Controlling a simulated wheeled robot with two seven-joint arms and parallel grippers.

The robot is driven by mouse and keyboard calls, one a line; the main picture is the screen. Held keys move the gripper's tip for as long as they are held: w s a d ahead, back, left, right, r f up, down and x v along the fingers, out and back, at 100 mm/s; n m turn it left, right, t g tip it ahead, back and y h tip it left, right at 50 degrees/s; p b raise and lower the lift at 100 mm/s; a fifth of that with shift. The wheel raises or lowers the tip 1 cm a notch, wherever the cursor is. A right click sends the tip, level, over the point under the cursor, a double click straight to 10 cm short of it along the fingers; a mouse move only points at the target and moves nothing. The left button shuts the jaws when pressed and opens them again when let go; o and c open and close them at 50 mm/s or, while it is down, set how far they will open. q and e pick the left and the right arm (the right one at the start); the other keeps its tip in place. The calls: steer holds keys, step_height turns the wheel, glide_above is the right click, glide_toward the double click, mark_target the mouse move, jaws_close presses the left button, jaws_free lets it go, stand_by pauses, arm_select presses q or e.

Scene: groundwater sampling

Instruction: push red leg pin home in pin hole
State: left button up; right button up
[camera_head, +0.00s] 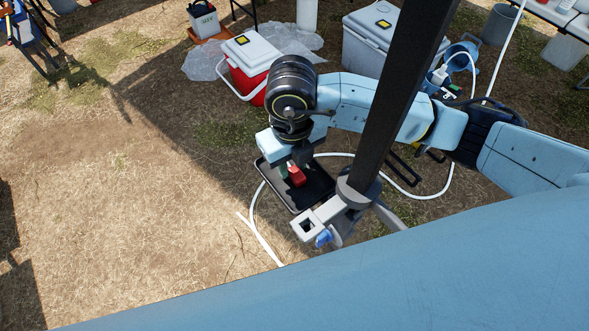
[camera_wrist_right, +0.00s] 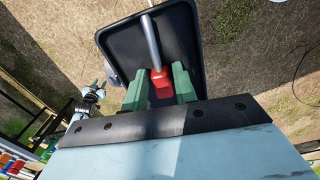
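The red leg pin (camera_head: 297,176) shows over the black tray, just beside my right gripper (camera_head: 284,170). In the right wrist view the pin's red head (camera_wrist_right: 161,86) sits between the two green fingers of my right gripper (camera_wrist_right: 160,82), and the fingers look closed against its sides. A pale grey shaft runs from the head away from the gripper. A grey bracket (camera_head: 329,213) around a dark post has a dark square opening and a blue knob (camera_head: 324,237). I cannot tell whether that opening is the pin hole.
The black tray (camera_head: 317,190) lies under my right gripper. A dark post (camera_head: 393,95) rises in front of my right arm. A white hose (camera_head: 262,240) curves on the ground. A red cooler (camera_head: 251,62) and a pale cooler stand behind.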

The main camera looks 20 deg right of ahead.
jaws_close()
steer(key=shift+r, duration=0.1)
